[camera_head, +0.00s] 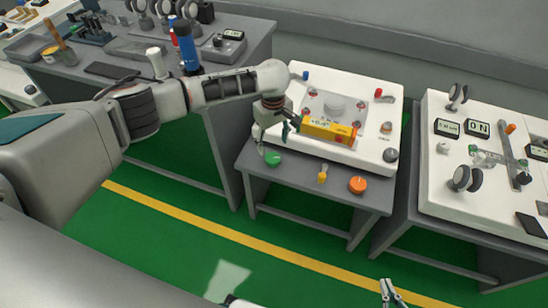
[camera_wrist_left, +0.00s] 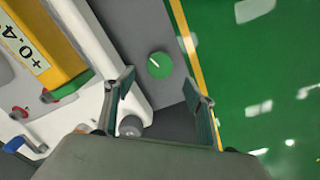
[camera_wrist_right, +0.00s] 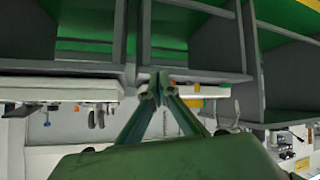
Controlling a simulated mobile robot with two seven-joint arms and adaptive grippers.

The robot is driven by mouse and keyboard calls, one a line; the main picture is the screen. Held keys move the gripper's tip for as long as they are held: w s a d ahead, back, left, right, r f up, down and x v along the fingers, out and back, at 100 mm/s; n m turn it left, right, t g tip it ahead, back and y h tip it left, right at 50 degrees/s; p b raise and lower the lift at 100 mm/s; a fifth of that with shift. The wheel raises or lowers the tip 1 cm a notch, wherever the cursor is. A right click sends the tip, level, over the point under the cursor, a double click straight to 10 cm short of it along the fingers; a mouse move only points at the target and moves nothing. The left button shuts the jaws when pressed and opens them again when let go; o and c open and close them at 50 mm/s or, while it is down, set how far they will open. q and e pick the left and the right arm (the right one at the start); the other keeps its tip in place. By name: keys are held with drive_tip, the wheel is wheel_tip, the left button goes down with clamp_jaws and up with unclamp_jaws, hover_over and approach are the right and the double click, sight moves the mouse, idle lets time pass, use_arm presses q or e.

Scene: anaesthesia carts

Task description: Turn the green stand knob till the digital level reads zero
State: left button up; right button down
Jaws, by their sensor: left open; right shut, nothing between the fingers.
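The green stand knob (camera_head: 273,158) sits on the front left of the grey stand shelf. In the left wrist view the knob (camera_wrist_left: 160,66) has a pale pointer line and lies ahead, between the finger directions. My left gripper (camera_wrist_left: 160,95) is open and empty, above and apart from the knob; in the head view it (camera_head: 290,122) is by the white plate's left side. The yellow digital level (camera_head: 327,128) lies on the white plate; its display (camera_wrist_left: 22,48) is partly cut off and reads about +0.4. My right gripper (camera_wrist_right: 157,88) is shut and empty, also low in the head view (camera_head: 388,290).
The white plate (camera_head: 362,90) carries small coloured knobs. Another cart (camera_head: 478,207) stands right, and a grey bench (camera_head: 130,85) left. Green floor is open in front.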

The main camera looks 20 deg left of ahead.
sight(273, 158)
use_arm(q)
drive_tip(key=shift+f, duration=0.45)
wheel_tip(273, 158, down, 3)
drive_tip(key=shift+s+b, duration=0.1)
drive_tip(key=shift+b, duration=0.65)
wheel_tip(273, 158, down, 3)
drive_tip(key=shift+f+b, duration=0.2)
drive_tip(key=shift+b, duration=0.6)
drive_tip(key=shift+f, duration=0.3)
drive_tip(key=shift+w+r, duration=0.1)
drive_tip(key=shift+w, duration=0.1)
drive_tip(key=c, duration=1.1)
use_arm(e)
drive_tip(key=shift+a+f, duration=0.35)
drive_tip(key=shift+a, duration=0.2)
